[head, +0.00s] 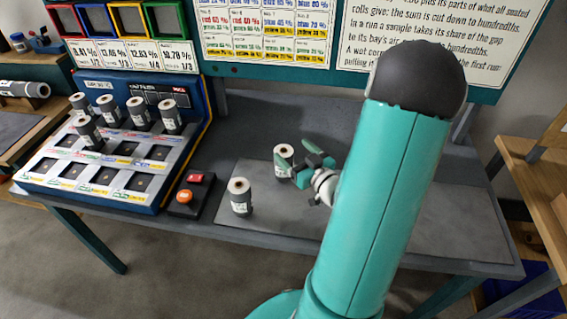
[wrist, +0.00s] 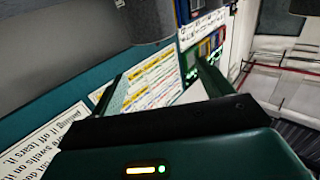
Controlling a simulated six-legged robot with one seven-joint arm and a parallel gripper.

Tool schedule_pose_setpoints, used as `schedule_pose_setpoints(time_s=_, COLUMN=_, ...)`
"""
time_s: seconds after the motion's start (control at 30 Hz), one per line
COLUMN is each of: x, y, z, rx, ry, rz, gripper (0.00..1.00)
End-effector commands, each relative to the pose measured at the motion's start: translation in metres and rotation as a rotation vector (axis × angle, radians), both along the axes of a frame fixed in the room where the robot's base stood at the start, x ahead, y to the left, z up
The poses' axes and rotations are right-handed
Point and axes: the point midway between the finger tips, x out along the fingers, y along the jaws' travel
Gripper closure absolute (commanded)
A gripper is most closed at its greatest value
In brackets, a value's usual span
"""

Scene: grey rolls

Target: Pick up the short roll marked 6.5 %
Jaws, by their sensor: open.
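Two short grey rolls with white labels stand upright on the table: a front one (head: 240,197) and a rear one (head: 284,162). Their label writing is too small to read, so I cannot tell which is marked 6.5 %. My gripper (head: 294,156) is open beside the rear roll, on its right, with one green finger overlapping its lower part in the picture. I cannot tell whether they touch. In the wrist view my gripper's fingers (wrist: 158,70) are spread with nothing held between them. A dark grey rounded shape (wrist: 150,20) shows at the top, perhaps a roll.
A slotted rack (head: 95,165) at left holds several similar rolls. A button box (head: 188,194) with red and orange buttons stands between rack and mat. A grey mat (head: 270,225) lies under the loose rolls. Boards with text (head: 265,35) rise behind the table.

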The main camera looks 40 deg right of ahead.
Motion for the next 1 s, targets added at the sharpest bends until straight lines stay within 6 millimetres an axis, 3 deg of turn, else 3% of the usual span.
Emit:
schedule_pose_setpoints(time_s=0.33, x=0.002, y=-0.002, z=-0.049, rx=0.003, ry=0.002, rz=0.000, gripper=0.21)
schedule_pose_setpoints(time_s=1.0, x=0.076, y=-0.012, z=-0.047, rx=-0.002, ry=0.000, rz=0.000, gripper=0.21)
